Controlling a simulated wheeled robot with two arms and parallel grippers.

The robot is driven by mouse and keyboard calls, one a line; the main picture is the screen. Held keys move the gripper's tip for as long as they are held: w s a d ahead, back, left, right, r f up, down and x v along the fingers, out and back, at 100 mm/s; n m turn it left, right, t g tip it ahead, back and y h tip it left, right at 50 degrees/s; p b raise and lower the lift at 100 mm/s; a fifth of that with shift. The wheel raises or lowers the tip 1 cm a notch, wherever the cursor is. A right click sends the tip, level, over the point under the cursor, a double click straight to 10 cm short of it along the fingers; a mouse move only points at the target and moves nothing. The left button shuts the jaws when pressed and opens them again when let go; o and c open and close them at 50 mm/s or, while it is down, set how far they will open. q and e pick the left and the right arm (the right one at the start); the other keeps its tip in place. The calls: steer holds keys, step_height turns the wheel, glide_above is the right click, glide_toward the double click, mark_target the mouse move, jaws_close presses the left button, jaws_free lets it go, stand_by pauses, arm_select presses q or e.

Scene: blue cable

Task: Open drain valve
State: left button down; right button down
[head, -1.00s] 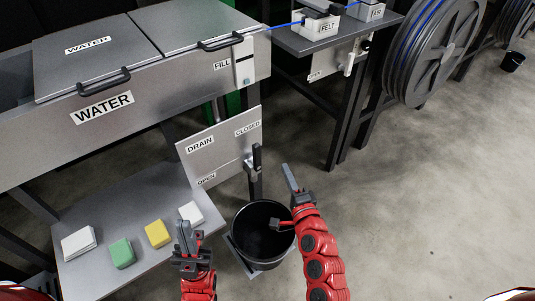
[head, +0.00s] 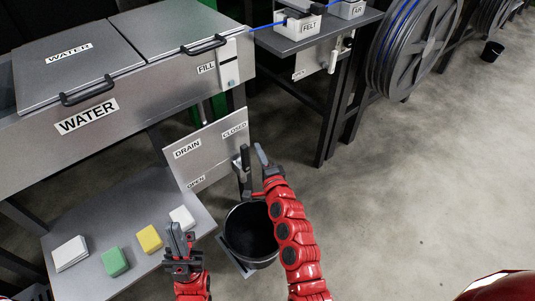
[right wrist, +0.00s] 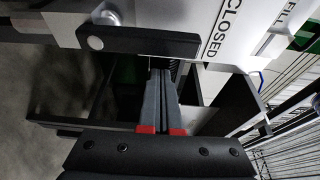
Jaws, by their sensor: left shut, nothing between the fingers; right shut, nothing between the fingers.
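The drain valve's black lever (head: 245,158) stands upright beside the grey drain panel (head: 211,157), its top near the word CLOSED; OPEN is printed lower on the panel. The lever also shows in the right wrist view (right wrist: 150,41), lying across the picture just beyond my fingertips. My right gripper (head: 261,154) is shut and empty, just right of the lever. Its fingers show in the right wrist view (right wrist: 160,85); I cannot tell whether they touch the lever. My left gripper (head: 178,236) is shut and empty, over the right edge of the low shelf.
A black bucket (head: 243,236) stands under the valve, partly behind my right arm. The low shelf (head: 91,217) holds white, green and yellow blocks. The water tank (head: 140,92) is above. A cable reel (head: 412,45) stands back right.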

steer(key=shift+s+a+r, duration=0.15)
steer(key=shift+s+a, duration=0.5)
steer(key=shift+a, duration=0.15)
